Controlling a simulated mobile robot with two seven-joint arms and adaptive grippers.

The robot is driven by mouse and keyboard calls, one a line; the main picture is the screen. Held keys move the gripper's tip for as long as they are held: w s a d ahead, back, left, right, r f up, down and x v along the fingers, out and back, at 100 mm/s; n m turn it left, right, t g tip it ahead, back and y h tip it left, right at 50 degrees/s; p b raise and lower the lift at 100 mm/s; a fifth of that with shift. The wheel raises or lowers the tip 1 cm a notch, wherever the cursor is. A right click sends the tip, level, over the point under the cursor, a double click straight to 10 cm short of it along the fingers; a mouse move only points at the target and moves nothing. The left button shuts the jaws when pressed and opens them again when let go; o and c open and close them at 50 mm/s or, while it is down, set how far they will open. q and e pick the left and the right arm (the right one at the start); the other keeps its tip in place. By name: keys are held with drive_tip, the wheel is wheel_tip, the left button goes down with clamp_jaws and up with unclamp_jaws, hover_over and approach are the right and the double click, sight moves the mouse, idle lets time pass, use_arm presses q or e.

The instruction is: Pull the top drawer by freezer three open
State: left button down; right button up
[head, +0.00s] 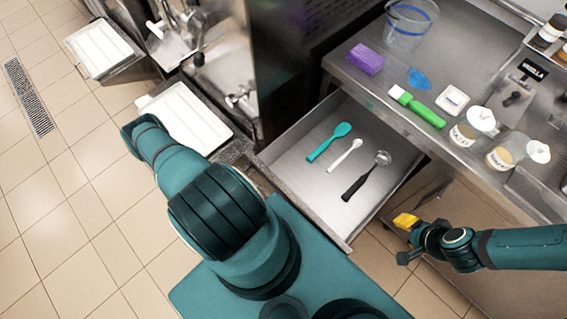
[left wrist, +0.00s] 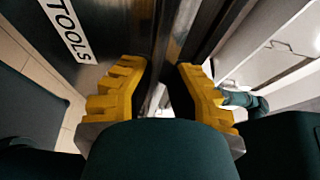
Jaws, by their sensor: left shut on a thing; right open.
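The top drawer (head: 290,188) under the steel counter stands pulled out in the head view, with its inside showing. In it lie a teal spatula (head: 329,142), a white spoon (head: 344,155) and a black-handled scoop (head: 366,176). In the left wrist view, the drawer front with a TOOLS label (left wrist: 66,27) is at the upper left. My left gripper (left wrist: 160,80) is shut on the drawer handle, a metal bar partly hidden between its yellow fingers. My arm hides this gripper in the head view. My right gripper (head: 405,221) is open and empty, right of the drawer.
The counter (head: 405,72) holds a purple box (head: 366,59), a green brush (head: 417,107), a clear tub (head: 410,24) and lidded jars (head: 473,126). Freezers with white trays (head: 186,117) stand at the left. Tiled floor (head: 60,190) is clear at the left.

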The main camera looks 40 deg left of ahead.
use_arm(q)
drive_tip(key=c, duration=0.9)
unclamp_jaws()
drive_tip(key=shift+o, duration=0.2)
drive_tip(key=v, duration=1.2)
